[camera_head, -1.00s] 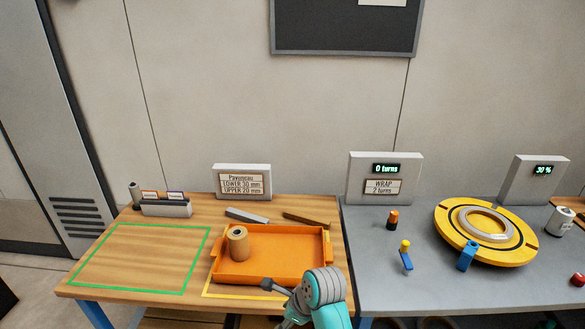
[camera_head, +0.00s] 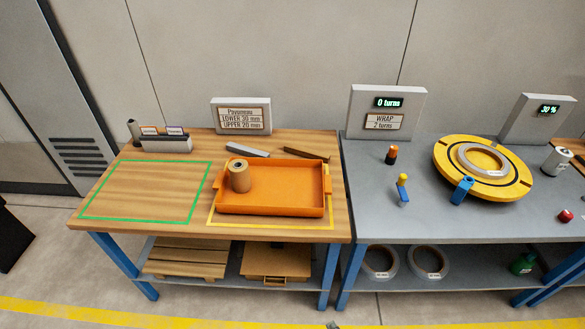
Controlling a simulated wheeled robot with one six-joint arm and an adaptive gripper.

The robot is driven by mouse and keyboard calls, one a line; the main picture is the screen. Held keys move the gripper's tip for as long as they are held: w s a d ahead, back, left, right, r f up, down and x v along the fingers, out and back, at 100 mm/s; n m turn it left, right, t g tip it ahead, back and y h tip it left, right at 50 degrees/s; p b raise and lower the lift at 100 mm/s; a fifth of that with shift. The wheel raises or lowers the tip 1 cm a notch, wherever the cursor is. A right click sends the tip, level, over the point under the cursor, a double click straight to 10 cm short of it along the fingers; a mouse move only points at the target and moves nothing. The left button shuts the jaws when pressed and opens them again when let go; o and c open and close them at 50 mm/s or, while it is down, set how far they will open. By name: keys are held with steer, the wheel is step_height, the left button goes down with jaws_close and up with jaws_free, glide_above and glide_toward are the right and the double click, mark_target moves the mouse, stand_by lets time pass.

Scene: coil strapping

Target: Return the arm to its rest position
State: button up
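My gripper is not recognisable in the head view. Only a small dark sliver shows at the bottom edge, right of the middle, and I cannot tell which part of my arm it is. No part of my arm is over the tables. The orange tray (camera_head: 285,203) lies on the wooden table (camera_head: 90,212), with a tan roll (camera_head: 239,176) upright in its left part.
A grey table (camera_head: 375,215) on the right carries a yellow turntable (camera_head: 450,175) with a pale coil (camera_head: 463,157), a blue clamp (camera_head: 462,190) and small parts. Displays read "0 turns" (camera_head: 388,102) and "30 %" (camera_head: 548,109). Coils (camera_head: 428,263) lie on the lower shelf.

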steer(key=s+d+r+n+t+h, duration=0.1)
steer(key=s+d+r+n+t, duration=0.15)
steer(key=s, duration=0.45)
steer(key=s+d+r+n+t+h, duration=0.1)
steer(key=s+d+r+n, duration=0.25)
steer(key=s, duration=0.45)
steer(key=s+r+n+t, duration=0.2)
steer(key=s+r+n, duration=0.4)
steer(key=s+r, duration=0.3)
step_height(320, 180, up, 4)
steer(key=shift+d+r, duration=0.15)
steer(key=shift+d, duration=0.25)
